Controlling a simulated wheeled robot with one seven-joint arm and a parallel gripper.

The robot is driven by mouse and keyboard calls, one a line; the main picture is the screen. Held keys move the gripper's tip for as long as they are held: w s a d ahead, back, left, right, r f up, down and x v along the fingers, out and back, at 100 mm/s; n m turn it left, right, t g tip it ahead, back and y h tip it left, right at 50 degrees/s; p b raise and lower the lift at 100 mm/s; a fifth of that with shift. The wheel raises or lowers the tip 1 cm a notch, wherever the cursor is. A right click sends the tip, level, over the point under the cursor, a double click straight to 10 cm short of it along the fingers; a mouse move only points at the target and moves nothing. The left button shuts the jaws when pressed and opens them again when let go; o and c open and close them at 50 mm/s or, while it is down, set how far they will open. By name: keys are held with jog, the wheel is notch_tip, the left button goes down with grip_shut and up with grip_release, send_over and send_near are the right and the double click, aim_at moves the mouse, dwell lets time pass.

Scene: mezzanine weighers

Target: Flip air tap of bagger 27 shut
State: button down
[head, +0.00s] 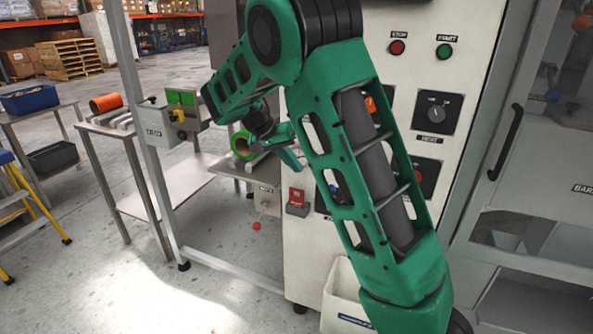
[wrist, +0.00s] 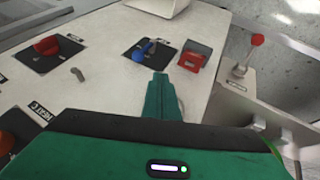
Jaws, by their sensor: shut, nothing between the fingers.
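My gripper (head: 291,158) is shut and empty in front of the left edge of the white machine cabinet (head: 300,255). In the wrist view its green fingers (wrist: 162,93) point toward a blue handle (wrist: 141,50) on a black plate, apart from it as far as I can tell. A red block (wrist: 192,58) sits beside that plate; it also shows in the head view (head: 297,197). A lever with a red ball (wrist: 257,40) is on a grey box to the right; the ball hangs low in the head view (head: 256,226). No readable label shows which is the air tap.
A red knob (wrist: 46,46) on a black plate is at the wrist view's left. Stop (head: 397,47) and start (head: 444,50) buttons sit high on the cabinet. A white bin (head: 340,290) stands low in front. A frame post (head: 140,130) and open floor are left.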

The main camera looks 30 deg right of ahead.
jog(key=s+d+f, duration=0.2)
jog(key=d+f, duration=0.5)
jog(key=shift+s+d+f, duration=0.2)
jog(key=shift+s+d, duration=0.05)
jog(key=shift+s, duration=0.15)
